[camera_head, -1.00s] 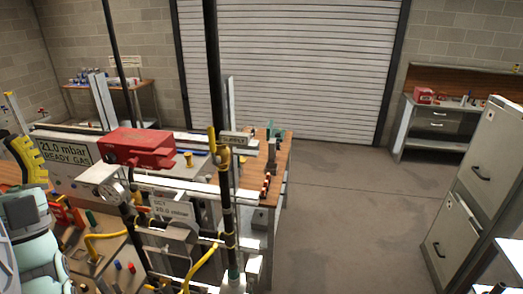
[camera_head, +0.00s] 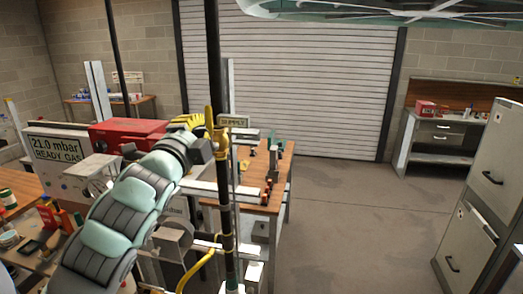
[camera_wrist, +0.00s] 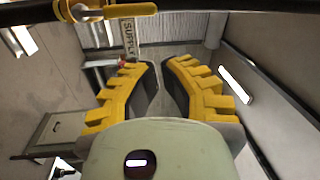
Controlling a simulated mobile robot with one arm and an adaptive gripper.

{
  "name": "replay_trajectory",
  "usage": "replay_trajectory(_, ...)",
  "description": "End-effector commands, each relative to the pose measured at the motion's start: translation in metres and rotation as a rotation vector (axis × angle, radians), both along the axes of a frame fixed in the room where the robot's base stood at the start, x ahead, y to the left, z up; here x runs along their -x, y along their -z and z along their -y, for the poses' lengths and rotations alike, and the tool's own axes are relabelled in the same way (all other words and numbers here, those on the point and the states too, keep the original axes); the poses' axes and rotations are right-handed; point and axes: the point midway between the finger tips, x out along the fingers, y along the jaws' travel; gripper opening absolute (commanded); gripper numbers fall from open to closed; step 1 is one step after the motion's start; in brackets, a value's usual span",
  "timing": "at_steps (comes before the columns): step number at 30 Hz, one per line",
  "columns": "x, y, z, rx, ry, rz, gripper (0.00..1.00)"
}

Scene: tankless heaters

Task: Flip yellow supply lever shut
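The yellow supply lever (camera_head: 209,118) stands upright on a brass-coloured valve on the black vertical pipe, beside the SUPPLY label (camera_head: 234,121). In the wrist view the lever (camera_wrist: 130,10) lies across the top left, with the label (camera_wrist: 130,38) below it. My gripper (camera_head: 188,122) has yellow ridged fingers and is just left of the lever and pipe in the head view. In the wrist view my gripper (camera_wrist: 160,66) is partly open, with a narrow empty gap between its dark pads. The lever is outside this gap. Contact with the pipe cannot be told.
The black pipe (camera_head: 213,60) rises through the head view. A yellow hose (camera_head: 196,270) hangs low beside it. Open floor (camera_head: 345,225) lies to the right, before grey cabinets (camera_head: 465,250).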

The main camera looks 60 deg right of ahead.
Motion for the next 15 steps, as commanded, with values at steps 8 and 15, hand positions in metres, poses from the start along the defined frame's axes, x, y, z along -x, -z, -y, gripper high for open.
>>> replay_trajectory(8,0.029,0.031,0.019,-0.17,0.024,0.08,0.0)
replay_trajectory(15,0.031,0.032,0.019,-0.182,0.024,0.086,0.0)
